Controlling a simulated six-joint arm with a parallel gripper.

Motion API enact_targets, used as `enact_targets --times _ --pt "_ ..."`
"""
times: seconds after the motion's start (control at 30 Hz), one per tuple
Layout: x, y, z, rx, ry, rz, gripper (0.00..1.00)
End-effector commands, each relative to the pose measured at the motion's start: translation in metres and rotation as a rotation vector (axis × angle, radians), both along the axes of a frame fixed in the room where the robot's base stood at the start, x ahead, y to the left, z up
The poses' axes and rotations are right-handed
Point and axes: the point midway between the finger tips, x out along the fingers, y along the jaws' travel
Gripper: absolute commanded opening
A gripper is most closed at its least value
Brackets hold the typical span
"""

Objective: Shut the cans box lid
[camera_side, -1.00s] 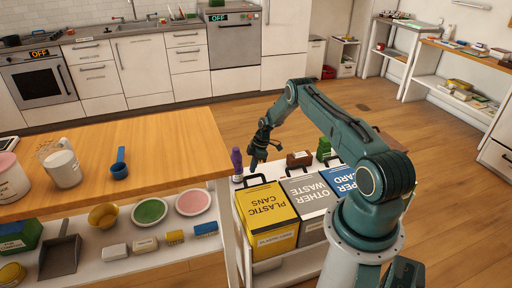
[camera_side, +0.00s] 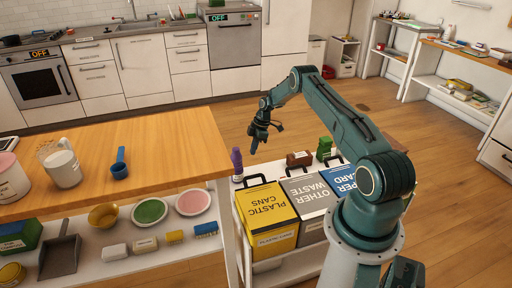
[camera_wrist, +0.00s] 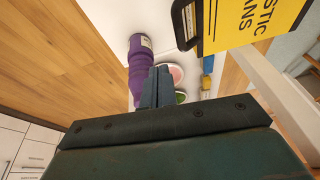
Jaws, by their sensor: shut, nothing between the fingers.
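The yellow cans box (camera_side: 275,240) stands at the left end of the row of bins, with its lid (camera_side: 268,205) lying over the top, lettering up. I cannot tell whether the lid sits fully flush. A black handle (camera_side: 255,179) is at its far edge. In the wrist view, part of the yellow lid (camera_wrist: 245,22) and the black handle (camera_wrist: 186,24) show at the upper right. My gripper (camera_side: 254,147) is shut and empty, above and beyond the box's far edge, apart from it. Its closed fingers (camera_wrist: 157,87) point up in the wrist view.
A purple bottle (camera_side: 237,163) stands just left of the handle, close to my gripper in the wrist view. The other waste bin (camera_side: 311,195) and blue paper bin (camera_side: 345,179) stand to the right. The wooden counter (camera_side: 180,150) is at left.

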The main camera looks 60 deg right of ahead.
Motion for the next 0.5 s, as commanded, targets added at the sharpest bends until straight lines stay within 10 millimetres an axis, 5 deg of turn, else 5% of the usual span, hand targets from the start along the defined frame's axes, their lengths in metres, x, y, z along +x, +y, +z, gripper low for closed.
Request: enact_targets --times 0.2,0.5 --pt "0.005 -0.020 0.028 -0.003 -0.001 0.000 0.00" --pt "0.008 -0.031 0.045 -0.001 0.001 0.000 0.00"
